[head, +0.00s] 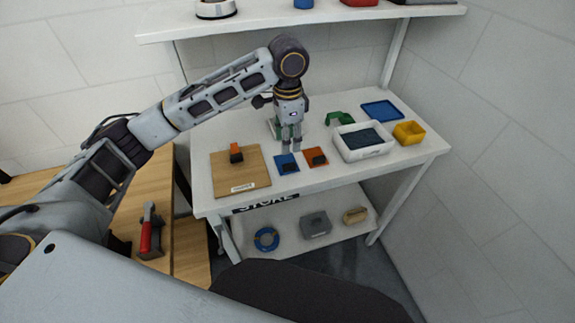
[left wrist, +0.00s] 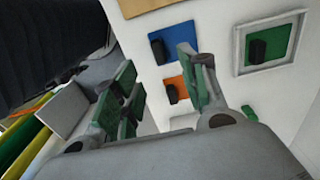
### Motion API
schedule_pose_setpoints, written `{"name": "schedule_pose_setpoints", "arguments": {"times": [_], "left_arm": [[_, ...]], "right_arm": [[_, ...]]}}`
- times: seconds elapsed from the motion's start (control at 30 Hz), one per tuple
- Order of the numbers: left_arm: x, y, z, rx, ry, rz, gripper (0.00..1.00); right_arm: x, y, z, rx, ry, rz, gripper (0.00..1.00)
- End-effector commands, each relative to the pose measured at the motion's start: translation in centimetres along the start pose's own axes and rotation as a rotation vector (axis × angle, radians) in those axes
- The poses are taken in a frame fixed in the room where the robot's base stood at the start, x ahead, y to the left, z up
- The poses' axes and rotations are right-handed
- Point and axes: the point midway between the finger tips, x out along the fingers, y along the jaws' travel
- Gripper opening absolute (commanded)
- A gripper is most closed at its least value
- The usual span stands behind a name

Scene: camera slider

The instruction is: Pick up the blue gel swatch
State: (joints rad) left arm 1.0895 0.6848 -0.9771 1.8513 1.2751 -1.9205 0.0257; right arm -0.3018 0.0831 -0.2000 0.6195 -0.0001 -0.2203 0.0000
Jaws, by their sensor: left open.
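The blue gel swatch (head: 285,164) is a flat blue square with a small black block on it. It lies on the white table between the wooden board and an orange swatch (head: 318,158). My left gripper (head: 291,147) points down just above and behind the two swatches, open and empty. In the left wrist view the blue swatch (left wrist: 181,35) lies beyond the fingers, partly hidden by one fingertip. The orange swatch (left wrist: 180,82) shows between the open fingers. My right gripper is not in view.
The wooden board (head: 225,176) holds an orange and black block (head: 236,154). To the right are a white tray (head: 350,153), a yellow bin (head: 409,133), a green bracket (head: 340,118) and a blue tray (head: 382,109). A shelf hangs above.

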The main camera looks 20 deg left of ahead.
Motion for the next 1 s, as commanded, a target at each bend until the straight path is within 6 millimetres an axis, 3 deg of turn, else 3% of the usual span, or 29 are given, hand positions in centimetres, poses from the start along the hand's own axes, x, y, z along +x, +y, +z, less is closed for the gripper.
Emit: {"name": "schedule_pose_setpoints", "arguments": {"times": [0.2,0.4,1.0], "left_arm": [[3.0,0.0,0.0,-0.002,-0.001,0.001,0.43],[4.8,0.0,0.0,-0.001,0.000,-0.001,0.43],[6.0,0.1,-0.1,-0.001,-0.001,0.001,0.43]], "right_arm": [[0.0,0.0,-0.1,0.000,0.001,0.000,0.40],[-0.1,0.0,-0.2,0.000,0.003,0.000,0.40],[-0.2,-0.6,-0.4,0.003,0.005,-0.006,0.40]]}}
